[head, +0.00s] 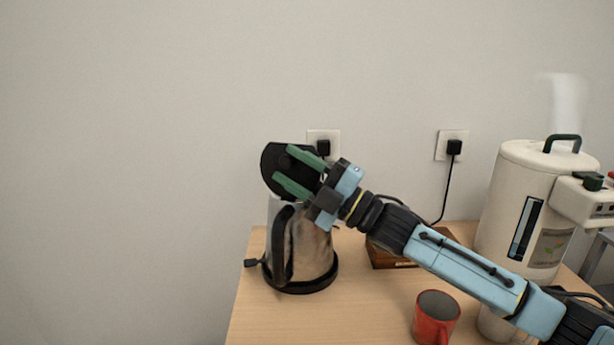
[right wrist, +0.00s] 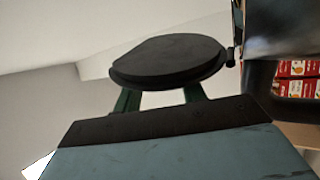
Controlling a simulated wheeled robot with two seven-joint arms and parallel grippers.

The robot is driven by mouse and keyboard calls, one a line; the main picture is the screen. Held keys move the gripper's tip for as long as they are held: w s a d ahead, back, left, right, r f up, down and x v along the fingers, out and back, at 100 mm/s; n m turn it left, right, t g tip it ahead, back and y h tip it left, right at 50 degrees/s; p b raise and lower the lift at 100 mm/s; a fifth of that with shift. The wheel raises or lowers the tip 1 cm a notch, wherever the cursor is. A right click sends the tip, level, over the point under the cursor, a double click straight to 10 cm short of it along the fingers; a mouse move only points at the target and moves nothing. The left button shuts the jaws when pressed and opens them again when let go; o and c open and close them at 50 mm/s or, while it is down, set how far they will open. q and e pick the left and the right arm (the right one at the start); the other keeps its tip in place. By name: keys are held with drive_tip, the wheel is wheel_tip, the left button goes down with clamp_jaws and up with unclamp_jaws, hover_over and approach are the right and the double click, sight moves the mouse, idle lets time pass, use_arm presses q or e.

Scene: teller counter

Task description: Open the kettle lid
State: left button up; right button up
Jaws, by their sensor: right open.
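The kettle (head: 312,248) is a steel body with a black handle, standing upright on its black base at the left of the wooden table. Its round black lid (head: 273,165) is raised and stands tilted well up above the body. My right gripper (head: 284,166) is open, with its green fingers in front of the lid in the head view. In the right wrist view the lid (right wrist: 168,58) lies across the two fingertips and hides them; I cannot tell whether they touch it. The kettle's steel body (right wrist: 290,28) shows at the upper right there. My left gripper is not in view.
A red mug (head: 436,318) stands at the table's front, below my right arm. A white water dispenser (head: 513,185) stands at the right. A wooden box (head: 384,258) is behind my arm. Two wall sockets with plugs are behind. The table's left edge is close to the kettle.

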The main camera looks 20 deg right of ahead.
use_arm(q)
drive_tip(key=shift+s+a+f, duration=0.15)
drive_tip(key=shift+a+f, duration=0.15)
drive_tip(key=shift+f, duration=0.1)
use_arm(e)
drive_tip(key=v, duration=1.3)
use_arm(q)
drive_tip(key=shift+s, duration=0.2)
use_arm(e)
drive_tip(key=shift+s+d, duration=0.1)
